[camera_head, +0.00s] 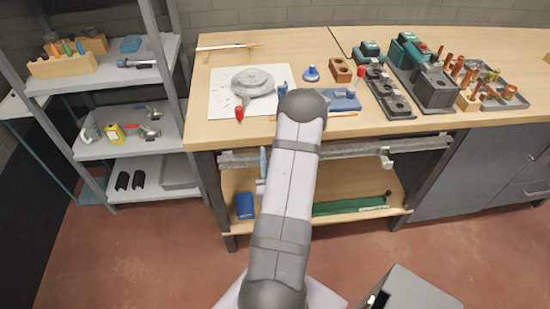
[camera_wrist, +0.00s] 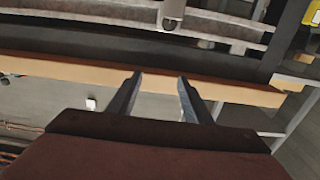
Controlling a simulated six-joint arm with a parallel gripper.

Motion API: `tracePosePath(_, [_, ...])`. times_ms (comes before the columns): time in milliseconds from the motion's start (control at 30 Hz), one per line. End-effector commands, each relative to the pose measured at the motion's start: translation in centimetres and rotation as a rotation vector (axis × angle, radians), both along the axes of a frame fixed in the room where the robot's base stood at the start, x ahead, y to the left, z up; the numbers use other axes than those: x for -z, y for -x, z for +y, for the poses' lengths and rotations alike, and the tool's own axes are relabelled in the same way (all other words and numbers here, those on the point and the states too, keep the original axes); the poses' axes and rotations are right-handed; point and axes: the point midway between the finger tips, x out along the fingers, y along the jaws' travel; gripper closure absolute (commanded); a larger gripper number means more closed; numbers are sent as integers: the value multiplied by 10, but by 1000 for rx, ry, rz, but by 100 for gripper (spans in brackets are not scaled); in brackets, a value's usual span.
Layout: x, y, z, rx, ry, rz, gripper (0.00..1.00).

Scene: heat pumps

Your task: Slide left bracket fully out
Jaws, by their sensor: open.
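In the head view, a long grey rail (camera_head: 335,155) runs under the bench's front edge. A light bracket (camera_head: 386,159) sits on its right part. On the left, a blue upright piece and a pale part (camera_head: 261,184), probably the left bracket, show beside my arm, partly hidden. My gripper is hidden behind my arm there. In the wrist view, my gripper (camera_wrist: 158,78) is open with nothing between its fingers. The rail (camera_wrist: 90,12) crosses the top of that view, with a metal bracket (camera_wrist: 172,12) on it, cut off by the frame edge. The fingertips are apart from the bracket.
The wooden bench top (camera_head: 330,130) holds a white sheet, a grey round part, a blue tool and green-topped units. The lower shelf (camera_head: 335,190) holds a green board (camera_head: 345,205) and a blue box (camera_head: 245,205). Grey shelving (camera_head: 130,145) stands left. A grey bin (camera_head: 410,290) stands front right.

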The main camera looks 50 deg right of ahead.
Motion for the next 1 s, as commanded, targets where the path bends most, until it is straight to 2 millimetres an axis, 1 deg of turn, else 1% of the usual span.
tracePosePath(67, [5, 5, -3, 13, 0, 0, 55])
tracePosePath(167, [16, 17, -13, 49, 1, 0, 55])
tracePosePath(267, [31, 40, -29, 114, 10, -4, 55])
tracePosePath(367, [47, 74, -50, 206, 28, -11, 55])
tracePosePath(400, [53, 89, -60, 247, 40, -15, 55])
tracePosePath(500, [62, 129, -87, 345, 95, -31, 55])
tracePosePath(600, [62, 156, -107, 375, 165, -66, 55])
tracePosePath(667, [61, 167, -117, 355, 212, -89, 55])
tracePosePath(733, [56, 168, -124, 288, 270, -102, 55])
tracePosePath(833, [49, 159, -123, 161, 369, -56, 55])
tracePosePath(933, [45, 137, -112, 1, 495, 38, 55])
tracePosePath(1000, [42, 117, -97, -128, 599, 116, 55])
